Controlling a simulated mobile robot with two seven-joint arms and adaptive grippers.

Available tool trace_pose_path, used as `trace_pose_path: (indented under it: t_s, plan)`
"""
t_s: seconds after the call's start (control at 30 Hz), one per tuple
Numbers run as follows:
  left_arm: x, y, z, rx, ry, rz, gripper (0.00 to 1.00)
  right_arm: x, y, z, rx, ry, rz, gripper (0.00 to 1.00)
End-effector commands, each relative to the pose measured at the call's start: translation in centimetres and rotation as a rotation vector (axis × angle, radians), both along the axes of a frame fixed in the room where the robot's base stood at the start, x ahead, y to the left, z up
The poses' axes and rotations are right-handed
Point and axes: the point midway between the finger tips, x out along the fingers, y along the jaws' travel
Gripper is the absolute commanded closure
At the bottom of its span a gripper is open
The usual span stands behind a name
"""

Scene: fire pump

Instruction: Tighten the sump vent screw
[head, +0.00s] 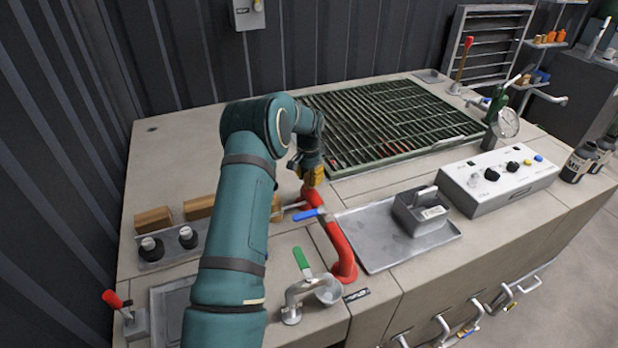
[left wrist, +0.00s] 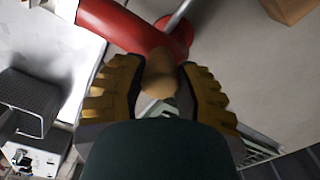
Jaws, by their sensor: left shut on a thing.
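My left gripper (head: 311,176) is over the upper end of a red pipe (head: 337,243), pointing down. In the left wrist view its ribbed yellow fingers (left wrist: 158,88) are closed on the sides of a tan, rounded knob or handle (left wrist: 159,74). The red pipe (left wrist: 118,26) passes just beyond this tan piece. I cannot tell whether the two touch. A thin metal rod (left wrist: 178,16) meets the red part. I cannot make out a vent screw for certain; the tan piece may be its head or a tool handle. My right gripper is not in view.
A blue-handled lever (head: 308,215) and a green-handled valve (head: 302,260) stand close by. A metal tray (head: 373,262) with a grey box (head: 420,212) lies to the right. A green grating (head: 385,120) is behind. Wooden blocks (head: 153,219) lie left of my arm.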

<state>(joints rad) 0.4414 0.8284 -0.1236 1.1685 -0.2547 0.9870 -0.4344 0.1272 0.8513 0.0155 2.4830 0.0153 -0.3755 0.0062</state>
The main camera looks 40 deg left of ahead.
Motion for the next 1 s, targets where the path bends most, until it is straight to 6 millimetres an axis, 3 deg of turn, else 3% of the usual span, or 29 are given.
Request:
trace_pose_path:
  t_s: [0.5, 1.0]
  plan:
    - [-0.01, 0.02, -0.01, 0.000, 0.000, -0.367, 1.00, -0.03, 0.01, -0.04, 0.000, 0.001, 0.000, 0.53]
    - [-0.02, 0.03, -0.02, 0.000, 0.000, -0.454, 1.00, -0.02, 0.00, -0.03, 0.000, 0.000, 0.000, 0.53]
